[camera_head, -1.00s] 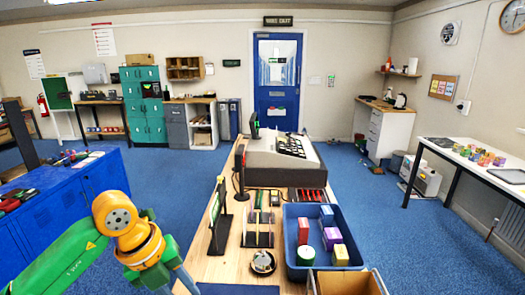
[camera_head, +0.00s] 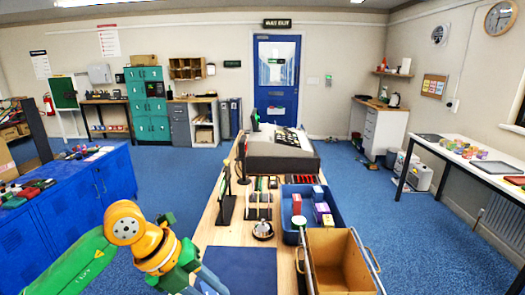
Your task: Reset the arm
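My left arm comes in at the lower left, with a green link, an orange joint and a green-and-blue wrist. The end of my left gripper (camera_head: 208,283) is low in the picture, beside the left edge of the wooden table (camera_head: 208,232). I cannot make out its fingers well enough to tell open from shut, and I see nothing held in it. My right arm and gripper are not in view.
A blue bin (camera_head: 330,203) with coloured blocks stands behind the carton. A cash register (camera_head: 282,143) and small black stands (camera_head: 227,207) are on the table.

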